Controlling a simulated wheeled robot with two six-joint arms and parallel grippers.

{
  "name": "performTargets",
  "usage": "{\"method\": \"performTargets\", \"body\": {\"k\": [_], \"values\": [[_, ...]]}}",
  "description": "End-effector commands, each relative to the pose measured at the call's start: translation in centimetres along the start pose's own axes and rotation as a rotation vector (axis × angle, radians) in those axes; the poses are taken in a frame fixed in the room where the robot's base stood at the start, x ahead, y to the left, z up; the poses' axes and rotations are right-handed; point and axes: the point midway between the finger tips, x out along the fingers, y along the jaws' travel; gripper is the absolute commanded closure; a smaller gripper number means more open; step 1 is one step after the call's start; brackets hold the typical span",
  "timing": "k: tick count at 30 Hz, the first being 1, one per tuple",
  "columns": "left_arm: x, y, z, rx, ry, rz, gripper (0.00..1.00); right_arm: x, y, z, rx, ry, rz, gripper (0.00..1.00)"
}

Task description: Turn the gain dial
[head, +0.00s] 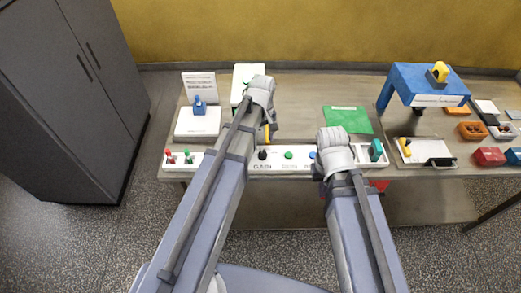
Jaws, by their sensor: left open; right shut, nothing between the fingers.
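A long white control strip (285,167) runs along the front edge of the table. A black knob (262,155) on it could be the gain dial; the small lettering below it is not clearly readable. My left gripper (269,122) is open above and behind the strip, just beyond the black knob and apart from it. Its fingers are partly hidden by its own wrist. My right gripper (319,171) is shut and empty at the right part of the strip, close to a blue button (312,155). My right wrist hides part of the strip there.
A green button (289,155) sits between knob and blue button. Red (169,158) and green (188,158) levers stand at left, a teal switch (376,150) at right. Behind are a green mat (348,120), a blue stand (405,88) and a white scale-like box (198,122).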

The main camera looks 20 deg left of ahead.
Motion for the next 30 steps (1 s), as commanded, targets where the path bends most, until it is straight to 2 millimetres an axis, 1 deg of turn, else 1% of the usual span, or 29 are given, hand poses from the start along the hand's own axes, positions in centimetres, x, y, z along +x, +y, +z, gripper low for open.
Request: {"method": "performTargets", "body": {"k": [1,5,15,18,22,30], "values": [[0.6,0.0,0.0,0.001,0.0,0.0,0.29,0.6,-0.1,-0.1,0.0,0.0,0.0,1.0],[1.7,0.0,0.0,0.001,0.0,0.0,0.29,1.7,-0.2,-0.1,0.001,0.0,0.0,1.0],[6.1,0.0,0.0,0.002,0.0,0.0,0.29,6.0,-0.6,-0.4,0.002,0.0,0.0,1.0],[7.0,0.0,0.0,0.002,0.0,0.0,0.29,7.0,-0.7,-0.4,0.002,0.0,0.0,1.0],[7.6,0.0,0.0,0.002,0.0,0.0,0.29,7.5,-0.7,-0.5,0.002,0.0,0.0,1.0],[7.5,0.0,0.0,0.002,0.0,0.0,0.29,7.4,-0.7,-0.5,0.002,0.0,0.0,1.0]]}}
